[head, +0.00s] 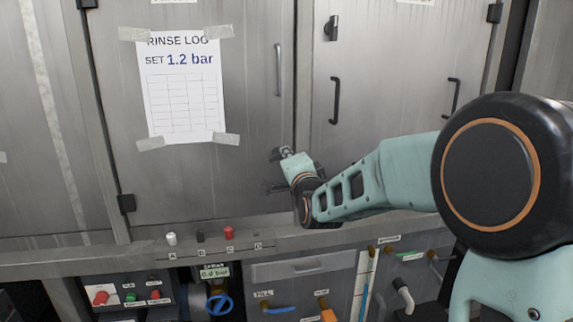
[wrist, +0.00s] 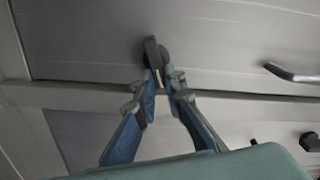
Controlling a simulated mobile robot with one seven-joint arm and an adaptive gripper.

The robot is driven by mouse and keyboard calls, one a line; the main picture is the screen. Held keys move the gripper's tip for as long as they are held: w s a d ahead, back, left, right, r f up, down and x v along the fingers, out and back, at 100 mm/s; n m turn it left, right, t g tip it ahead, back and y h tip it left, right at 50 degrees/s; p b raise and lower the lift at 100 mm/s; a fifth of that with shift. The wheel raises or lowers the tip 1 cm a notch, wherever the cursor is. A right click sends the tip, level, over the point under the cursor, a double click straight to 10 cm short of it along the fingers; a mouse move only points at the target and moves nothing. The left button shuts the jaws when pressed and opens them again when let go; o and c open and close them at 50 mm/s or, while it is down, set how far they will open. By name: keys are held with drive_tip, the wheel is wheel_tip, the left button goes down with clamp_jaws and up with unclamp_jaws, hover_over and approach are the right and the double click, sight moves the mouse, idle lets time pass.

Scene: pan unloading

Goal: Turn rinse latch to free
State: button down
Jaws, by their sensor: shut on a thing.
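The rinse cabinet door (head: 245,100) is brushed metal and stands closed, with a taped "RINSE LOG, SET 1.2 bar" sheet (head: 183,90) on it. In the wrist view a small dark latch (wrist: 152,52) with a round base sits on a metal door near its edge. My gripper (wrist: 160,84) has its two fingertips closed together around the latch's lever end. In the head view my gripper (head: 287,153) is at the lower right of the rinse door, beside the gap between the doors. There my gripper mostly hides the latch.
A long handle (head: 278,70) is above my gripper. The right door carries a dark latch (head: 331,28) and a handle (head: 335,100).

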drive_tip(key=shift+f+m+b, duration=0.15)
drive_tip(key=shift+m+b, duration=0.3)
drive_tip(key=shift+m, duration=0.45)
drive_tip(key=shift+f+m+b, duration=0.15)
drive_tip(key=shift+m+b, duration=0.25)
drive_tip(key=shift+m, duration=0.5)
drive_tip(key=c, duration=2)
unclamp_jaws()
drive_tip(key=shift+v, duration=3.75)
drive_tip(key=shift+w+d+r, duration=0.1)
